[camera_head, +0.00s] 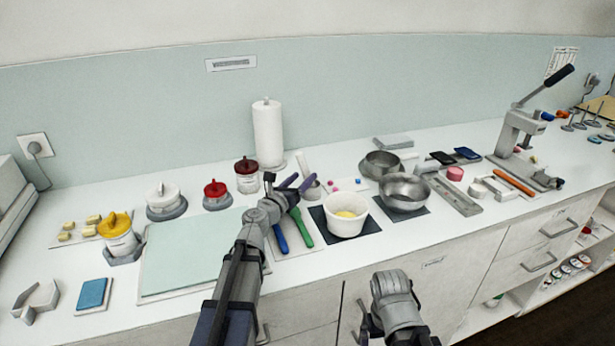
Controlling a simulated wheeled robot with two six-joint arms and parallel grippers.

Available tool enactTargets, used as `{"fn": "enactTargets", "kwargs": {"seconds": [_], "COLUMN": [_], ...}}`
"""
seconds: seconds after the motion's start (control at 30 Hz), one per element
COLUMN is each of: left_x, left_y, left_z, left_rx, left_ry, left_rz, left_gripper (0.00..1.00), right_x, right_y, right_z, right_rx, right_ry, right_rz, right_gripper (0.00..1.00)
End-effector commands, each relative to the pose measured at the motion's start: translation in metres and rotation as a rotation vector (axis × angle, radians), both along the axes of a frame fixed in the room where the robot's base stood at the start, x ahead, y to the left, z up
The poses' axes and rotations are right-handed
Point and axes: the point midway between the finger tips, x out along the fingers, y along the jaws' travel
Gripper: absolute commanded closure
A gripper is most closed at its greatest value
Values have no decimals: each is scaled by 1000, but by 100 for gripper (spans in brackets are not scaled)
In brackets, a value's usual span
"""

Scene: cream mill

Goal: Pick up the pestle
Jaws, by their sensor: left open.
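A short pale rod (301,164), which looks like the pestle, stands tilted at a small metal cup (311,187) in front of the paper towel roll. Whether it rests in the cup or behind it I cannot tell. My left gripper (281,186) is open, over the spatulas just left of and nearer than the cup, and apart from the rod. A white bowl (346,225) with something yellow inside stands on a dark mat to the right. My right gripper (364,322) is low in front of the counter edge, its fingers mostly hidden.
Metal bowls (404,191) stand right of the white bowl. A red-lidded jar (246,177) and paper roll (268,133) stand behind. A pale green mat (190,255) is clear.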

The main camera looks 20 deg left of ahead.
Motion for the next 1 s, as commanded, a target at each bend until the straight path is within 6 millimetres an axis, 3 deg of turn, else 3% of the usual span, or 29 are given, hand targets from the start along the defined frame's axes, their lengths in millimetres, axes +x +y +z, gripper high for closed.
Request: {"fn": "enactTargets", "kwargs": {"seconds": [0.13, 0.4, 1.0], "left_x": [24, 26, 26], "left_y": [-6, -7, -7], "left_z": [2, 2, 2], "left_rx": [0, 0, 0], "left_ry": [0, -1, -1], "left_rz": [-2, 0, 0], "left_gripper": [36, 36, 100], "right_x": [0, 0, 0], "right_y": [0, 0, 0], "right_z": [2, 2, 2], "right_rx": [0, 0, 0], "right_ry": [0, 0, 0], "right_rz": [0, 0, 0], "right_gripper": [0, 0, 0]}}
